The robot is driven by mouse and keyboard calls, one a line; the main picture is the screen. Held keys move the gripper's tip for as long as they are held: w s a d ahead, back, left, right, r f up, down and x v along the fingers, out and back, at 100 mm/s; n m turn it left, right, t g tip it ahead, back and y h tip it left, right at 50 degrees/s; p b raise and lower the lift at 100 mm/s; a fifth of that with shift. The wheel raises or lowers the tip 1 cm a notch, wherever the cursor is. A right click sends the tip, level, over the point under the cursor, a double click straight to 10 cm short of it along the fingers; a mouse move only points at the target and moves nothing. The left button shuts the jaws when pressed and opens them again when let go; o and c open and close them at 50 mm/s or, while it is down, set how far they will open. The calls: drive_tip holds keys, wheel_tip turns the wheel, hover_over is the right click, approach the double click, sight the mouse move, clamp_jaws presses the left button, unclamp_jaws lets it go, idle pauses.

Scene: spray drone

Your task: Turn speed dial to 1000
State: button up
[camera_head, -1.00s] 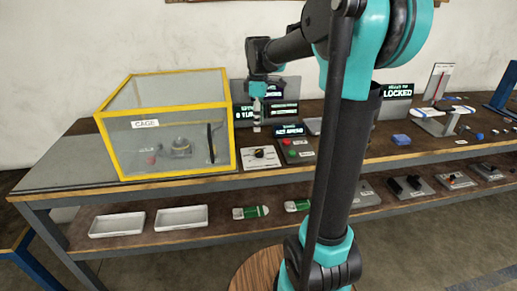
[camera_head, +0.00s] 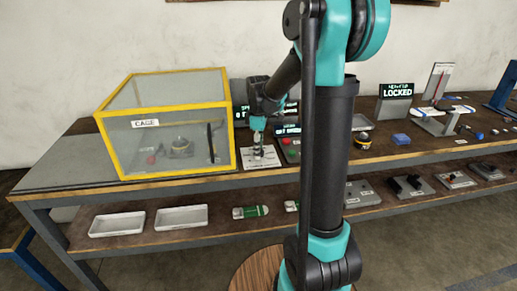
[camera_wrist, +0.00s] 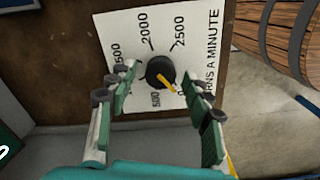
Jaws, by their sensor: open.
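The speed dial (camera_wrist: 160,72) is a black round knob with a yellow pointer on a white panel (camera_wrist: 150,25). In the wrist view, the pointer angles to the lower right, near the 0 mark. The marks 500, 2000 and 2500 show, and another is partly cut off by the left finger. The 1000 mark is not visible, likely behind that finger. My gripper (camera_wrist: 159,82) is open, its fingers on either side of the knob. I cannot tell whether they touch it. In the head view, my gripper (camera_head: 257,151) is just above the panel (camera_head: 270,163), hiding the dial.
The yellow-framed cage (camera_head: 165,128) stands left of the panel. The red-button box (camera_head: 291,150) is close on the right. Screens stand behind, partly hidden by my arm. In the wrist view, a wooden barrel (camera_wrist: 270,35) is at the upper right.

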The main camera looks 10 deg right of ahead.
clamp_jaws()
drive_tip(key=shift+m, duration=0.3)
drive_tip(key=m, duration=0.4)
drive_tip(key=shift+w+m, duration=0.1)
drive_tip(key=shift+m, duration=0.2)
drive_tip(key=m, duration=0.4)
drive_tip(key=shift+d+m, duration=0.1)
drive_tip(key=shift+m, duration=0.2)
drive_tip(key=m, duration=0.5)
drive_tip(key=shift+d+m, duration=0.15)
drive_tip(key=shift+m, duration=2.25)
